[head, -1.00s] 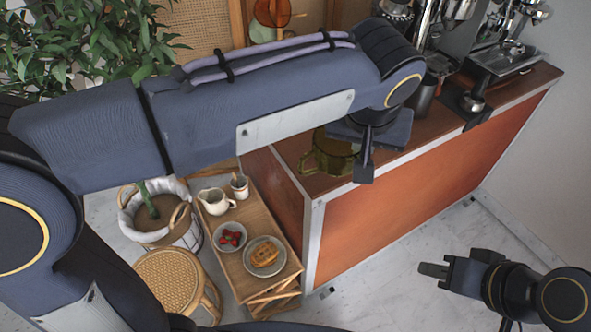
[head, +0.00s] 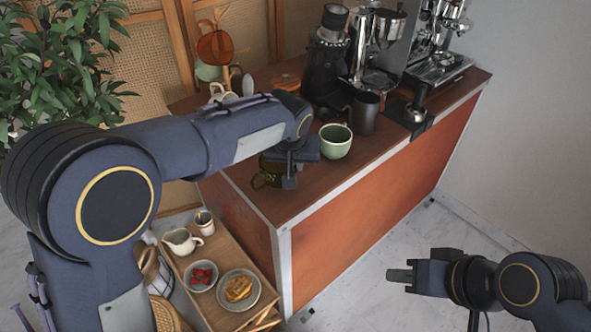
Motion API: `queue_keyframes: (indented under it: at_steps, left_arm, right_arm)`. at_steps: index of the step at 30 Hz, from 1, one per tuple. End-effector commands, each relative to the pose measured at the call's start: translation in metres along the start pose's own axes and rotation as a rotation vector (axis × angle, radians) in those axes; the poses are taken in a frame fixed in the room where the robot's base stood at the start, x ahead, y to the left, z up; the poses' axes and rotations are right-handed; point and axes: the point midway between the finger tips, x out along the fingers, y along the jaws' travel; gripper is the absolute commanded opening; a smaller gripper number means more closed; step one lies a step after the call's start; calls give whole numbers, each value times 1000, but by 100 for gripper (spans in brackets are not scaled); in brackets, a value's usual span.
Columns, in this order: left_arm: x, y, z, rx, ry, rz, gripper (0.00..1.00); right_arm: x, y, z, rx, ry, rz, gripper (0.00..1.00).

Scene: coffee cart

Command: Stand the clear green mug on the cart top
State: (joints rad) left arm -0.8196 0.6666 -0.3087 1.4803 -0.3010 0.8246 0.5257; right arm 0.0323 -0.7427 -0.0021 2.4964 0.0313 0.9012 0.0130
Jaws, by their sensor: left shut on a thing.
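The clear green mug (head: 267,179) is see-through, yellow-green, and shows at the left end of the wooden cart top (head: 320,185). My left gripper (head: 290,180) is shut on it, at its right side. The gripper and arm hide part of the mug. It looks upright, but I cannot tell whether its base touches the cart top. My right gripper (head: 400,275) is empty, off the front of the cart above the floor. I cannot tell whether its fingers are apart.
An opaque green cup (head: 336,142) stands just right of my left gripper. A dark metal pitcher (head: 366,112), a grinder (head: 326,62) and a coffee machine (head: 437,50) stand beyond. A mug tree (head: 216,50) is at the back. The front strip of the top is clear.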

Motion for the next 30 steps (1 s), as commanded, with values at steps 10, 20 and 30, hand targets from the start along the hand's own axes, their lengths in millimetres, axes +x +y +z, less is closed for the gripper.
queue_keyframes:
  at_steps: [10,20,30]
  left_arm:
    - [26,-1,12,-1,1,0,0]
    - [26,-1,13,-1,0,0,22]
    - [24,-1,12,-1,1,0,27]
  right_arm:
    - [0,0,0,0,0,0,28]
    - [1,0,0,0,0,0,28]
    - [-1,0,0,0,0,0,28]
